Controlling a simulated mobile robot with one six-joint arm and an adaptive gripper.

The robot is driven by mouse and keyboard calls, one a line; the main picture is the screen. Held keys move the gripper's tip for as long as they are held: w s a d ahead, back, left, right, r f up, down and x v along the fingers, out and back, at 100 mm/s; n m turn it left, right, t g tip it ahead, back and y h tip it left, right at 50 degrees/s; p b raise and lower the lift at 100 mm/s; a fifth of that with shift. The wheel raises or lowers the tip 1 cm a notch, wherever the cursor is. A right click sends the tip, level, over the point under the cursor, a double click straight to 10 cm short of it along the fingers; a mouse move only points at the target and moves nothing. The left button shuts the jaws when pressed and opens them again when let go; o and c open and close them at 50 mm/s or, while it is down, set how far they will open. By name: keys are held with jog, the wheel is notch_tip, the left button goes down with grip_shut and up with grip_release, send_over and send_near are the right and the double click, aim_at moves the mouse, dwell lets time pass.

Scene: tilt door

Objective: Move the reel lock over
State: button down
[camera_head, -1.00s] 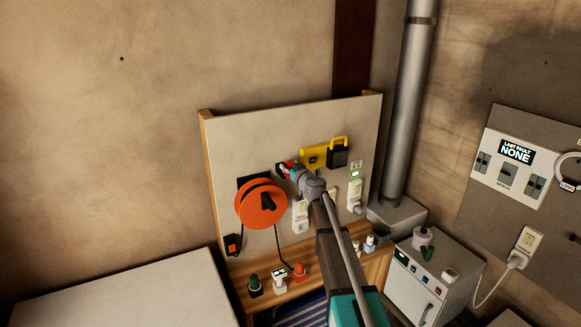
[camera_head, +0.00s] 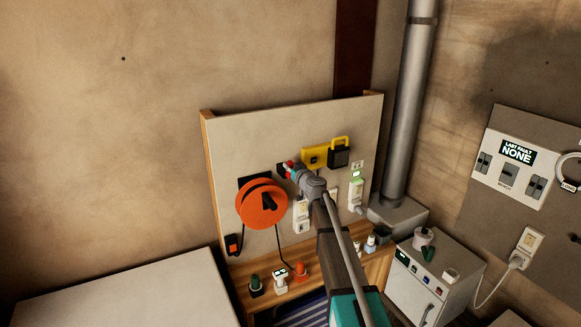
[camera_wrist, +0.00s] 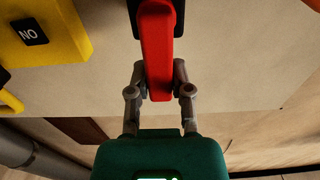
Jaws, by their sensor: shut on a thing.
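A red lever (camera_wrist: 157,45) sticks out from a black mount (camera_wrist: 180,12) on the pale upright board (camera_head: 238,145). It looks like the reel lock, and in the head view its red part (camera_head: 289,163) shows small, right of the orange reel (camera_head: 262,205). My gripper (camera_wrist: 159,78) is shut on the red lever, one finger on each side. In the head view my gripper (camera_head: 297,170) hides part of the lever and the board behind it.
White sockets are below. A wooden shelf (camera_head: 318,277) holds several plugs. A grey pipe (camera_head: 408,110) and a white cabinet (camera_head: 428,275) stand at the right.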

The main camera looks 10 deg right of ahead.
jog(key=shift+d, duration=0.1)
jog(key=shift+w+d+f+m+b, duration=0.2)
jog(key=shift+d+f+m+b, duration=0.5)
jog(key=shift+m, duration=1.95)
jog(key=shift+w+d+f+m+b, duration=0.25)
jog(key=shift+d+f+m+b, duration=0.4)
jog(key=shift+m, duration=2.05)
jog(key=shift+w+d+f+m+b, duration=0.2)
jog(key=shift+d+f+m+b, duration=0.5)
jog(key=shift+m, duration=1.95)
jog(key=shift+r, duration=0.1)
jog(key=c, duration=0.5)
grip_release()
jog(key=shift+d, duration=0.1)
jog(key=shift+s, duration=0.1)
